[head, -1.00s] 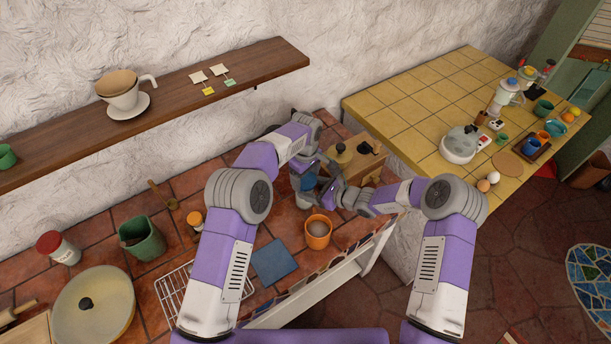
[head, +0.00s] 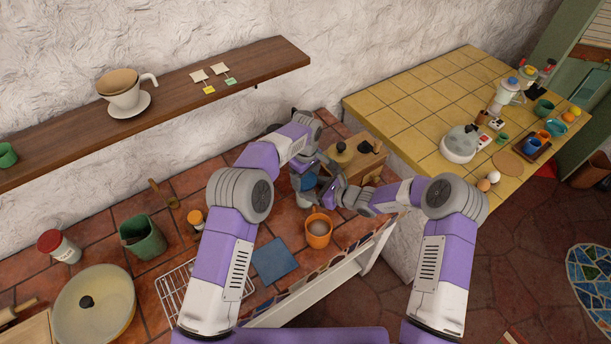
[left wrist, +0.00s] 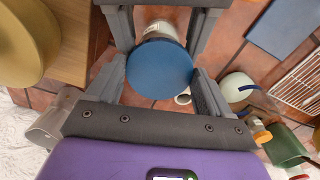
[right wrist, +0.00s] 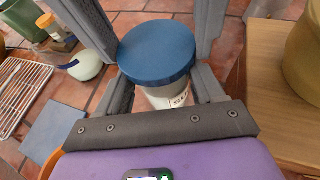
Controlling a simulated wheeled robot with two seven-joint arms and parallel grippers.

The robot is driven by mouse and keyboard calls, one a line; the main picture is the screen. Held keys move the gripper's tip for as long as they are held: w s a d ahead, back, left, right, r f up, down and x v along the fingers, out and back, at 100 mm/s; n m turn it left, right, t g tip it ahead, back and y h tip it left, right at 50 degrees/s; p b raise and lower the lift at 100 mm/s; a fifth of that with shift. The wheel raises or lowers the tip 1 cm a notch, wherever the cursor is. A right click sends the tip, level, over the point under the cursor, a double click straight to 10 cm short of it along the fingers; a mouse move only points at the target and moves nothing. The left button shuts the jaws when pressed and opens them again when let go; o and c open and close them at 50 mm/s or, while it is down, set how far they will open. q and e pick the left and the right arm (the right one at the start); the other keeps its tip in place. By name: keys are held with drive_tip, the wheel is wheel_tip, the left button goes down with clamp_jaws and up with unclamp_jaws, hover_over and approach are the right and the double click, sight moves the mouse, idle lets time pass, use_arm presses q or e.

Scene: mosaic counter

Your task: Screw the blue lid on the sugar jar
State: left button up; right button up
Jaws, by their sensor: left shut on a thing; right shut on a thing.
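The blue lid (left wrist: 160,68) is round and flat and fills the middle of the left wrist view; it also shows in the right wrist view (right wrist: 157,50). My left gripper (head: 305,174) is shut on the lid, with a finger on each side. The sugar jar (right wrist: 170,96) is pale with a white label, directly under the lid. My right gripper (head: 332,194) is shut on the jar below the lid. The lid sits over the jar's mouth and looks level with it. The fingers hide parts of both, and I cannot tell how far the thread is engaged.
A wooden box (head: 362,165) and a mustard round item (head: 341,158) stand close behind my grippers. An orange mug (head: 318,231), a blue tile (head: 274,259) and a wire rack (head: 176,292) are in front and left. A wooden shelf (head: 240,70) hangs above.

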use_arm(q)
drive_tip(key=shift+s+a+f, duration=0.1)
drive_tip(key=shift+a+f, duration=0.2)
drive_tip(key=shift+f, duration=0.2)
drive_tip(key=shift+r, duration=0.15)
drive_tip(key=shift+d+r+g, duration=0.1)
drive_tip(key=shift+g, duration=0.2)
drive_tip(key=shift+s+d+r, duration=0.1)
drive_tip(key=shift+d+r, duration=0.25)
drive_tip(key=shift+r, duration=0.2)
drive_tip(key=shift+a+f, duration=0.25)
drive_tip(key=shift+f, duration=0.05)
